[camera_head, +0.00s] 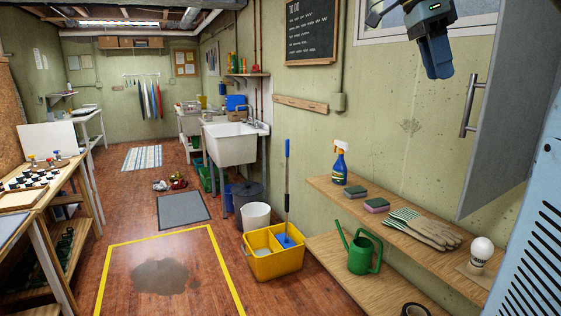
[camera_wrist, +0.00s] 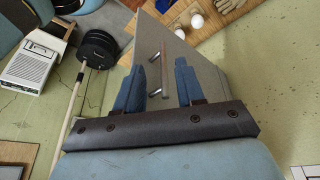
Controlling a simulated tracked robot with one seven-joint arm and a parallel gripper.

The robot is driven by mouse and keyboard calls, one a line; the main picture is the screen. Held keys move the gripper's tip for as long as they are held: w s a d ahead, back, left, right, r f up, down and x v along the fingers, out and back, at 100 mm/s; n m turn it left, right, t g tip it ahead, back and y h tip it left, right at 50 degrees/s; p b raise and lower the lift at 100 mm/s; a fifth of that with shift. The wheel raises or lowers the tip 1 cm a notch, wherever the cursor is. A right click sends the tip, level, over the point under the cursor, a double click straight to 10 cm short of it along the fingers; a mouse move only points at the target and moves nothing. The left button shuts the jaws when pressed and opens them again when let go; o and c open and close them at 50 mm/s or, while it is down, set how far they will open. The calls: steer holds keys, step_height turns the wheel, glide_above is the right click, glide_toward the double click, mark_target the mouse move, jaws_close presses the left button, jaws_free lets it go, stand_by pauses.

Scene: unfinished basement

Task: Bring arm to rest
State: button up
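My gripper (camera_head: 438,72) hangs at the top right of the head view, high in front of the green wall, with its blue-grey fingers pointing down. In the wrist view my gripper (camera_wrist: 158,70) has its two blue fingers spread apart with nothing between them. A grey cabinet door (camera_head: 512,100) with a metal handle (camera_head: 470,110) stands open to the right of my gripper. The grey door (camera_wrist: 190,70) also shows beyond the fingers in the wrist view, apparently not gripped.
Wooden shelves (camera_head: 400,238) below hold a spray bottle (camera_head: 340,163), sponges, gloves (camera_head: 425,228), a light bulb (camera_head: 481,252) and a green watering can (camera_head: 361,253). A yellow mop bucket (camera_head: 272,255) stands on the floor. A dark wet patch (camera_head: 160,277) lies inside yellow tape.

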steer(key=s+a+f+n+t+y, duration=0.1)
steer(key=s+a+f+n+t, duration=0.1)
steer(key=f+n, duration=0.4)
steer(key=s+a+f+n+t+y, duration=0.1)
steer(key=s+f+n, duration=0.4)
steer(key=f, duration=0.6)
steer(key=s+a+f+n+t+y, duration=0.2)
steer(key=s+a+f+n+t, duration=0.1)
steer(key=f+n, duration=0.6)
steer(key=shift+s+a+t, duration=0.4)
steer(key=shift+s+a, duration=0.1)
steer(key=shift+d, duration=0.15)
